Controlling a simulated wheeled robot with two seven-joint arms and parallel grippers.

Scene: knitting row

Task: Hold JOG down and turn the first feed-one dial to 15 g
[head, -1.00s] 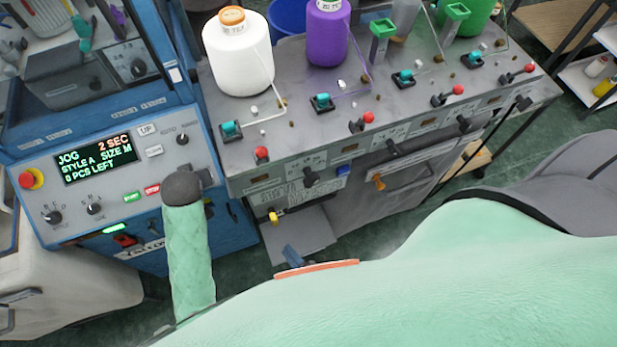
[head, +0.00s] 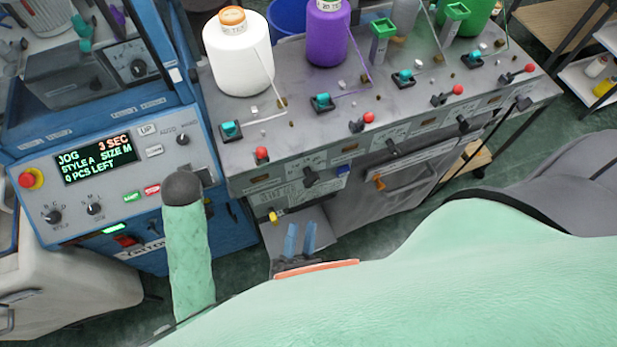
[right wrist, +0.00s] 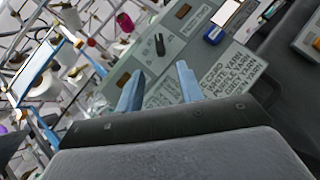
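The machine's display (head: 96,158) reads JOG, 3 SEC, STYLE A, SIZE M, 0 PCS LEFT. My left gripper (head: 203,177) is at the right part of this control panel. My own dark wrist covers its fingers, and I see no JOG button. A black dial (head: 310,176) sits on the front of the yarn table, below the white cone; it seems to be the first feed dial. Its scale is too small to read. My right gripper (head: 299,238) is open and empty, below and apart from this dial. In the right wrist view, a black dial (right wrist: 159,44) lies beyond the spread blue fingers (right wrist: 158,84).
A red-knobbed lever (head: 261,153) stands above the dial. A blue part (head: 343,169) and a second dial (head: 393,145) are to its right. A yellow knob (head: 273,216) is below. A red stop button (head: 31,179) is at the panel's left. The white cone (head: 238,55) stands on the table.

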